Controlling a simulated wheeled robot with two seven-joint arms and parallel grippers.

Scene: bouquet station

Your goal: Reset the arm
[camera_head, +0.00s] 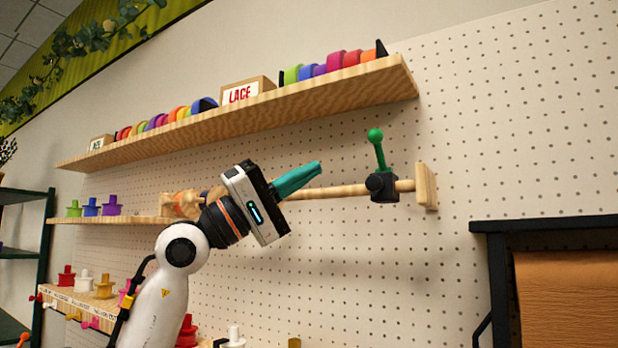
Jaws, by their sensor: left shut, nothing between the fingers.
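My left arm comes up from the lower left in the head view. Its left gripper (316,167) has teal fingers that are shut with nothing between them. The fingers point right and slightly up, in front of the pegboard wall. They appear just above a horizontal wooden rod (335,191) in the picture; I cannot tell whether they touch it. A black clamp with a green ball-topped lever (376,150) sits on the rod to the right of the fingertips. My right gripper is not in view.
A long wooden shelf (250,115) with colourful ribbon rolls and a LACE box (240,95) runs above. Lower shelves at left hold coloured spools (112,206). A black frame with brown paper (565,300) stands at the lower right. The pegboard (520,130) is bare at upper right.

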